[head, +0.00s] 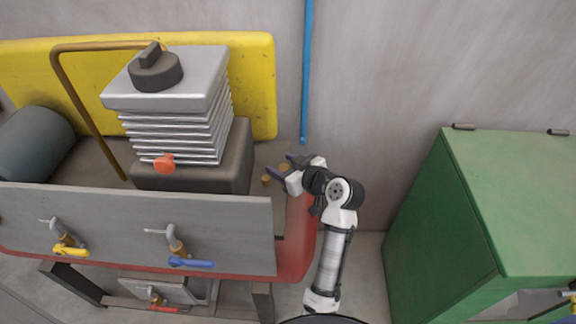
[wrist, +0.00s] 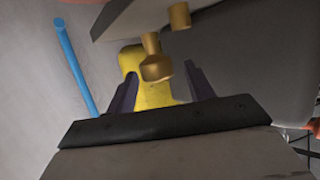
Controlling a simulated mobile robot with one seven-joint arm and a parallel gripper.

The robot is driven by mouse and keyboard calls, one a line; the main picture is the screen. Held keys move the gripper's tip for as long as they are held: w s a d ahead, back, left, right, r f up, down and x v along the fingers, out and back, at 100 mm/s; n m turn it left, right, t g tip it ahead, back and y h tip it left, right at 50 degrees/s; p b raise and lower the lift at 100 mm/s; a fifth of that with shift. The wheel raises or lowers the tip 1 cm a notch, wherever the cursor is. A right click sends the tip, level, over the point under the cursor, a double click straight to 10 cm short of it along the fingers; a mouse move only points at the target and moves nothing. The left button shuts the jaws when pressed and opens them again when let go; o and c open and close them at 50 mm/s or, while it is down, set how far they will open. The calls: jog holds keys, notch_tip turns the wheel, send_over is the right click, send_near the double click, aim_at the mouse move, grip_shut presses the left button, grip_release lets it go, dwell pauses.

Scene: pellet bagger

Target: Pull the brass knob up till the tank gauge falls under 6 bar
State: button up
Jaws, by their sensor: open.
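My gripper (head: 279,165) is open at the right end of the compressor, above the red tank (head: 300,230). In the wrist view the brass knob (wrist: 155,68) shows between the two dark fingers of the gripper (wrist: 163,82), nearer the left one. I cannot tell whether a finger touches it. A second brass piece (wrist: 180,16) stands just beyond it. In the head view two small brass pieces show by the fingers, one (head: 266,181) below the left fingertip and one (head: 284,168) between the fingers. I cannot make out a tank gauge in either view.
The finned grey compressor block (head: 180,130) and yellow guard (head: 258,80) lie left of my gripper. A grey panel (head: 130,225) with yellow and blue valve levers stands in front. A blue pipe (head: 307,70) runs down the wall. A green cabinet (head: 440,220) stands right.

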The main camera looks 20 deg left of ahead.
jog(key=b+v, duration=0.2)
jog(key=v, duration=1.1)
jog(key=shift+s+d+b, duration=0.2)
jog(key=shift+d+b, duration=0.1)
jog(key=shift+d+r, duration=0.1)
